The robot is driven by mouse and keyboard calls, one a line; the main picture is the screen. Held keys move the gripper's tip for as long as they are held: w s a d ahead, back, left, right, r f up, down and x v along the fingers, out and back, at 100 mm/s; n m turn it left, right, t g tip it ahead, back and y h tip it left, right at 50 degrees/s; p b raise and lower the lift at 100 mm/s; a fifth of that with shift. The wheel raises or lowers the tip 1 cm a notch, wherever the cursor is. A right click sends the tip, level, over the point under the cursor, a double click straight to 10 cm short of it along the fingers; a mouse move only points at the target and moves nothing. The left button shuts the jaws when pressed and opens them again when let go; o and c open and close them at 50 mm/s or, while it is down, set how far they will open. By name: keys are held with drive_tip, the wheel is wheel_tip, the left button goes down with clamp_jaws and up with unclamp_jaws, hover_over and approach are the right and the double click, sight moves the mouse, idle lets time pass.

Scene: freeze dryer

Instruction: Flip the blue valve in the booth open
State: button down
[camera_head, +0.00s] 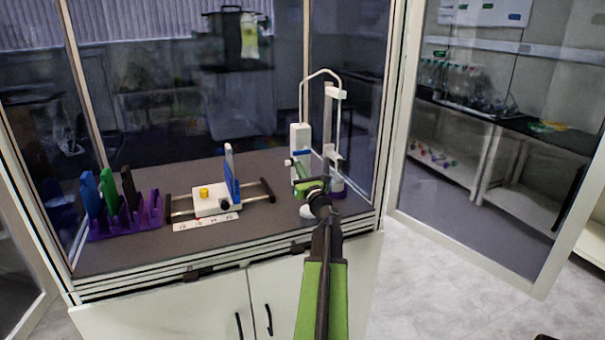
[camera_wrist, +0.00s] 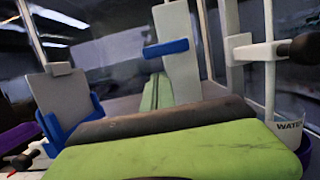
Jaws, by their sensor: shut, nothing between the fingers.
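The blue valve (camera_head: 302,153) is a small blue bar on the white upright unit (camera_head: 299,137) at the right of the booth. In the wrist view the blue valve (camera_wrist: 166,47) lies about level across the white panel (camera_wrist: 178,75). My gripper (camera_head: 309,185) is shut and empty, inside the booth in front of the unit and below the valve. A gap shows between gripper and valve in the wrist view, where my green and dark gripper parts fill the foreground and cover the unit's lower part.
A white tube frame (camera_head: 330,125) and a container marked WATER (camera_wrist: 288,128) stand right of the unit. A white-and-blue device with a yellow knob (camera_head: 204,192) and a purple rack (camera_head: 128,222) stand to the left. Glass panes and the frame post (camera_head: 390,110) bound the booth.

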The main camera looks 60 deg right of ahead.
drive_tip(key=shift+r, duration=0.85)
